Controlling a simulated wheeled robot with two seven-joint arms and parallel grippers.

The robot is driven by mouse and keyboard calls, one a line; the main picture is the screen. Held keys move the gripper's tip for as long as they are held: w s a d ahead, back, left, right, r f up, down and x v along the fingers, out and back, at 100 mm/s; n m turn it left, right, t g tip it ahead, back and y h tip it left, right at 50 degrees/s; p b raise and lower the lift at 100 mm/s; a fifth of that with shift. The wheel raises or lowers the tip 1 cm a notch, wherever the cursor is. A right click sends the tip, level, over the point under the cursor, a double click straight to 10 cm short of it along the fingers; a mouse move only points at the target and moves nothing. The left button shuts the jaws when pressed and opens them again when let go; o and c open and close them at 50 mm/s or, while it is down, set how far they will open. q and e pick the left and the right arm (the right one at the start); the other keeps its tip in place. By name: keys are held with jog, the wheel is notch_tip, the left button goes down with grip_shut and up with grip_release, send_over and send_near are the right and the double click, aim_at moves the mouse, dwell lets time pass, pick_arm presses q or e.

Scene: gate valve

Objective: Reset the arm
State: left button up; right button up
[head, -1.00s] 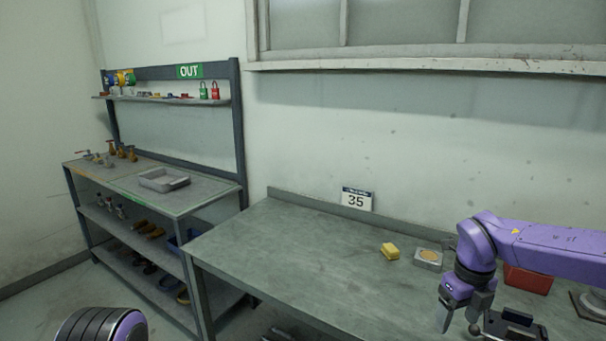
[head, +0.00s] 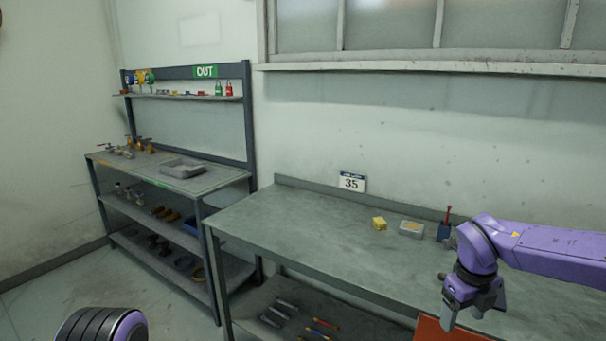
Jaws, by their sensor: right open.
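My right arm comes in from the right in the head view. Its gripper (head: 465,306) points down over the front part of the workbench (head: 300,235), with its fingers apart and nothing visible between them. A purple and black rounded part of my left arm (head: 101,326) shows at the bottom left, but the left gripper itself is out of view.
A shelf rack (head: 215,182) with valves and a grey tray (head: 183,168) stands left.

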jog(key=d+f+n+t+h, duration=0.2)
jog(key=d+f+n+h, duration=0.3)
jog(key=f+n+h, duration=0.15)
jog(key=s+a+f+n+t+b, duration=0.1)
jog(key=s+a+f+n+t, duration=0.15)
jog(key=f+n, duration=0.35)
jog(key=s+a+f+n+t, duration=0.15)
jog(key=s+f+n, duration=0.25)
jog(key=f, duration=0.4)
pick_arm(q)
jog(key=f+b, duration=0.1)
jog(key=f, duration=0.2)
jog(key=shift+w+b, duration=0.35)
jog(key=shift+w, duration=0.05)
pick_arm(e)
jog(key=s+a+f+n+g+y, duration=0.1)
jog(key=s+f+n, duration=0.4)
jog(key=s, duration=0.7)
jog(key=s+a+f+n+g+y, duration=0.2)
jog(key=s+f+n, duration=0.3)
jog(key=s+f, duration=0.4)
jog(key=s+y, duration=0.1)
jog(key=s, duration=0.2)
jog(key=shift+a, duration=0.4)
jog(key=shift+w+f, duration=0.1)
